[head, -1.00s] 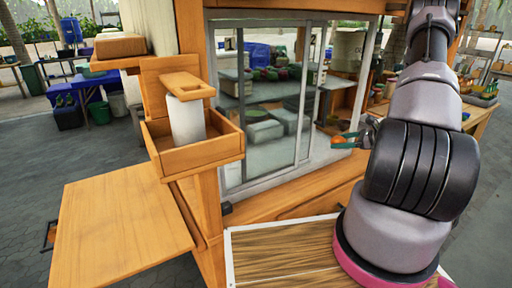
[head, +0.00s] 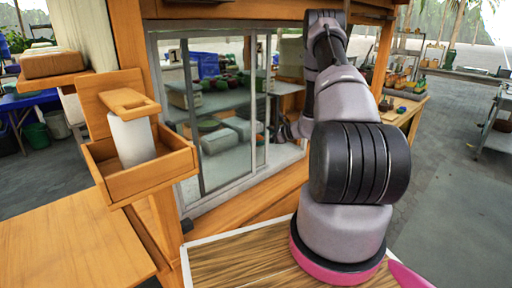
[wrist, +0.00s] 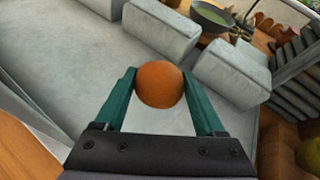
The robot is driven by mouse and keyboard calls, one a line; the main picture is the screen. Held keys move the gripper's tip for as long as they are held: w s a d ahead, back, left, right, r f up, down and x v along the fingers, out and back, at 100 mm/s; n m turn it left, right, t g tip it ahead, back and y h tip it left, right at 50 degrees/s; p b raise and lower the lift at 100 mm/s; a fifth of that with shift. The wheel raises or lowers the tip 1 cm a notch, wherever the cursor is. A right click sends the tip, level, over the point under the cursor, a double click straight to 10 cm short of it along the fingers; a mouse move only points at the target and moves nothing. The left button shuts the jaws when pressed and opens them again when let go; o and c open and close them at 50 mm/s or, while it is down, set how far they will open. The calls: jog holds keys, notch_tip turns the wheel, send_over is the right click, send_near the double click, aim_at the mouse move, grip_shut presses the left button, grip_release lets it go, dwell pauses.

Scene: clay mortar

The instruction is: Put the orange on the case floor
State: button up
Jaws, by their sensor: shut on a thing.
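The orange (wrist: 160,84) is held between the two green fingers of my gripper (wrist: 158,92) in the wrist view. The fingers touch it on both sides. Below it in the wrist view lies the pale grey case floor (wrist: 75,70); I cannot tell the exact height of the orange above it. In the head view the glass-fronted case (head: 176,110) stands at the centre, and my arm reaches into its open right side.
Grey blocks (wrist: 160,36) stand on the case floor, and a green bowl (wrist: 212,16) is behind them. The sliding glass panes and frame (head: 262,105) border the opening on the left. A wooden box with a white cylinder (head: 131,139) hangs left of the case.

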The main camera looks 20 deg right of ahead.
jog(key=shift+w+a, duration=0.25)
jog(key=shift+a, duration=0.15)
jog(key=shift+w+a+f, duration=0.1)
jog(key=shift+w+f, duration=0.05)
jog(key=shift+f, duration=1.55)
jog(key=shift+f, duration=0.1)
jog(key=o, duration=1.4)
jog(key=shift+f, duration=0.1)
jog(key=shift+d+r, duration=0.2)
jog(key=shift+r, duration=0.05)
jog(key=v, duration=1.1)
jog(key=shift+s+d+r, duration=0.15)
jog(key=shift+s, duration=0.2)
